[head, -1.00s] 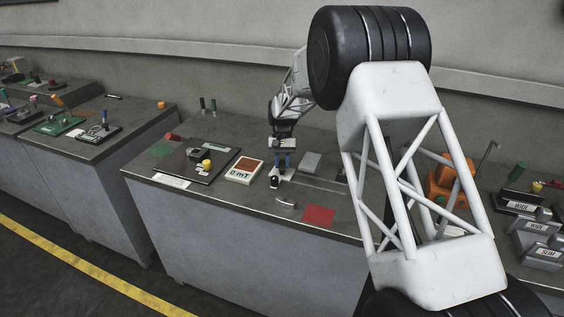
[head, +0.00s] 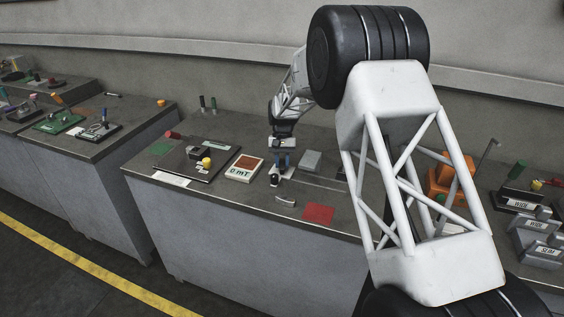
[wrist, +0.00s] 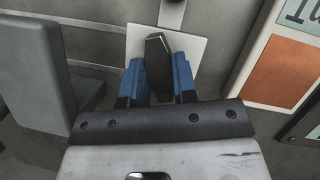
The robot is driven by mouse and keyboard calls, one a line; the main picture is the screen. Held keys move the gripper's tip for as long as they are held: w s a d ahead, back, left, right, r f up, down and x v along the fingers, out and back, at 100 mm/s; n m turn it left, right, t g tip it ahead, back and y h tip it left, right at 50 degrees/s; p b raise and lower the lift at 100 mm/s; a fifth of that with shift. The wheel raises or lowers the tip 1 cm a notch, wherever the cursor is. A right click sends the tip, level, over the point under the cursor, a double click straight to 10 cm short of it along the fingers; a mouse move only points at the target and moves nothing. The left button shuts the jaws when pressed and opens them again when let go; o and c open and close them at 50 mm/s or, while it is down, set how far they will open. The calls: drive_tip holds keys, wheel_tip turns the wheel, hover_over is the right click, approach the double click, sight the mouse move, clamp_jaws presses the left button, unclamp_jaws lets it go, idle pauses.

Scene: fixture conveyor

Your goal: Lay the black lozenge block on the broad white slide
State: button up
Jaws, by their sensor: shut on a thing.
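My gripper (wrist: 159,88) has blue fingers, shut on the black lozenge block (wrist: 158,58). The broad white slide (wrist: 194,48) is a square plate directly behind the block in the wrist view. I cannot tell whether the block touches it or hangs just above. In the head view my gripper (head: 281,164) points down at the middle bench, over the slide. The block and most of the slide are too small or covered there to make out well.
A grey block (head: 310,160) stands close to the right of my gripper. A white box with an orange-brown face (head: 243,168) lies to the left. A red square (head: 318,214) and a small grey handle (head: 285,201) lie nearer the bench's front edge.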

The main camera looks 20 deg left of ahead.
drive_tip(key=shift+f, duration=0.25)
drive_tip(key=o, duration=1)
drive_tip(key=shift+o, duration=0.2)
drive_tip(key=shift+v, duration=3.9)
